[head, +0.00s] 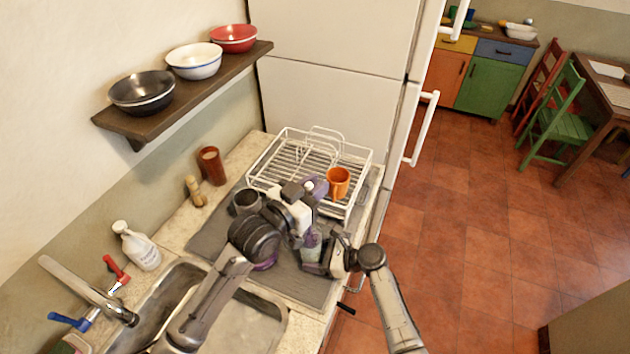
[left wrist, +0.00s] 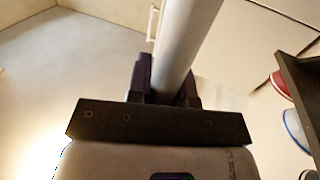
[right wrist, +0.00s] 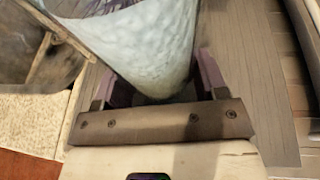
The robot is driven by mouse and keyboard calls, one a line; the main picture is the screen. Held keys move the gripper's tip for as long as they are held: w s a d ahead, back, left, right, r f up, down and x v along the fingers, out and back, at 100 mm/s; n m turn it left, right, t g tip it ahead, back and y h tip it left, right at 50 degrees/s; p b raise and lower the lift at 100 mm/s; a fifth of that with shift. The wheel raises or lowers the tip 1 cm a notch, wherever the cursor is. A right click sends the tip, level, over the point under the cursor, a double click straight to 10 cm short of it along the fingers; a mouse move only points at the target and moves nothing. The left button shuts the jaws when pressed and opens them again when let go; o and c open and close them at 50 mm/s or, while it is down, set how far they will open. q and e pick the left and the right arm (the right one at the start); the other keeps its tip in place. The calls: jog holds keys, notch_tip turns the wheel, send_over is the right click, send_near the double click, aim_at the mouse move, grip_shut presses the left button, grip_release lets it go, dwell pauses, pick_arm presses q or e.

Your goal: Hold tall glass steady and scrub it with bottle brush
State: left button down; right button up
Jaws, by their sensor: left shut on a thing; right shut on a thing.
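The tall glass (head: 311,243) is pale and translucent and stands over the grey counter mat. My right gripper (head: 326,258) is shut on it from the right. The glass (right wrist: 150,45) fills the space between the fingers of the right gripper (right wrist: 155,90) in the right wrist view. My left gripper (head: 308,192) is above the glass, shut on the bottle brush. In the left wrist view the brush's grey handle (left wrist: 183,40) runs up between the fingers of the left gripper (left wrist: 163,85). My left gripper and arm hide the brush's lower part in the head view; I cannot tell how deep it sits.
A white wire rack (head: 262,178) holding an orange cup (head: 338,182) stands just behind. A dark grey cup (head: 245,202) is close to my left arm. A soap bottle (head: 138,247) and the sink (head: 262,308) are at left. A bowl shelf (head: 185,98) hangs above.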

pick_arm(q)
jog(key=shift+f, duration=1.6)
jog(key=shift+r, duration=0.15)
notch_tip(320, 180, up, 14)
dwell(1.1)
dwell(1.0)
pick_arm(e)
jog(key=o, duration=0.8)
jog(key=shift+d, duration=0.1)
